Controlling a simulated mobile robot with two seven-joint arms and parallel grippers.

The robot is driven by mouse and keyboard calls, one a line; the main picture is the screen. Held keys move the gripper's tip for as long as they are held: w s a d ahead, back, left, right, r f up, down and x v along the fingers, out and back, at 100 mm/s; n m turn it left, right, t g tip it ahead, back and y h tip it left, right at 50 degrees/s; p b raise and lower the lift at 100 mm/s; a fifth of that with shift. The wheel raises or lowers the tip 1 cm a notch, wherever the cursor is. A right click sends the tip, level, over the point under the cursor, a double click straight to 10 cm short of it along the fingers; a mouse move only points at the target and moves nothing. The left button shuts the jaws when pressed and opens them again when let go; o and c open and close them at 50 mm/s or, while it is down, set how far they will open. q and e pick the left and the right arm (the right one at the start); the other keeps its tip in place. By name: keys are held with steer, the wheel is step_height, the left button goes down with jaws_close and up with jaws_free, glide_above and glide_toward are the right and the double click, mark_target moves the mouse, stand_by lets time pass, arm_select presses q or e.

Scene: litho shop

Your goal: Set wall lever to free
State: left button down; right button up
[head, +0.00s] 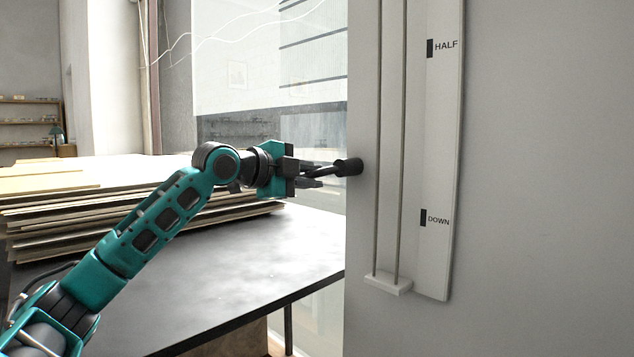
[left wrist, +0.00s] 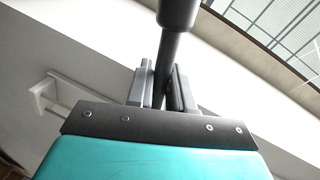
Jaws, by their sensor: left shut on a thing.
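The wall lever shows as a dark rod with a black cylindrical knob (head: 349,167) at the edge of the grey wall. In the left wrist view the lever's rod (left wrist: 168,55) runs between my fingers, and its thick end (left wrist: 177,12) is at the top. My left gripper (head: 318,176) is shut on the lever's rod, with one finger on each side in the left wrist view (left wrist: 160,88). The lever's mount and any "free" marking cannot be made out. My right gripper is not in view.
A white wall plate (head: 435,150) marked HALF and DOWN stands right of the lever, beside two thin vertical rods ending in a small white block (head: 388,284). A dark table (head: 240,270) with stacked boards (head: 50,215) lies left, beneath my arm.

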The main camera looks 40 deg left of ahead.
arm_select(q)
steer(key=shift+r, duration=0.15)
stand_by(0.3)
steer(key=c, duration=1.2)
jaws_free()
